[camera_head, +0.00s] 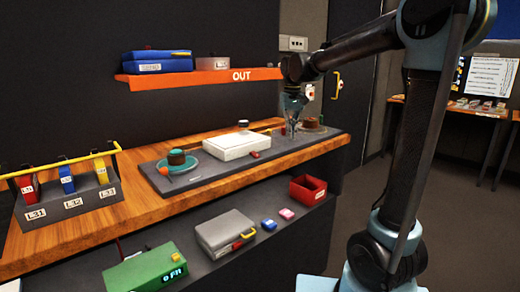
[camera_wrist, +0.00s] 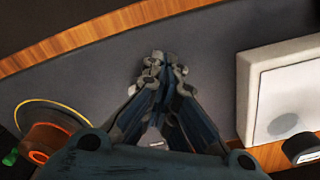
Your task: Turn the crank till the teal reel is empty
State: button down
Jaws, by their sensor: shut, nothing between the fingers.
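The teal reel (camera_head: 188,167) lies at the left end of a dark panel (camera_head: 215,182) on the wooden counter. A brown reel (camera_head: 312,124) is at the panel's right end; an orange-and-brown round part (camera_wrist: 45,138) shows at lower left in the wrist view. My gripper (camera_head: 291,130) is shut and empty over the panel, beside the brown reel. Its fingertips (camera_wrist: 163,65) meet in the wrist view.
A white box (camera_head: 240,145) stands mid-panel, close to my gripper; it also shows in the wrist view (camera_wrist: 285,90). A three-slot rack (camera_head: 75,207) is at the counter's left. The orange OUT shelf (camera_head: 215,76) hangs above. A red bin (camera_head: 307,195) sits on the lower shelf.

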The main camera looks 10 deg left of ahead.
aim_at(284, 130)
jog(key=shift+w+a, duration=0.1)
jog(key=shift+a, duration=0.6)
jog(key=shift+w+a, duration=0.35)
jog(key=shift+a, duration=0.05)
jog(key=shift+w+a, duration=0.15)
jog(key=shift+a, duration=0.05)
jog(key=shift+w+a, duration=0.15)
jog(key=shift+w+a, duration=0.15)
jog(key=shift+w, duration=0.05)
jog(key=shift+w+a, duration=0.25)
jog(key=shift+w, duration=0.2)
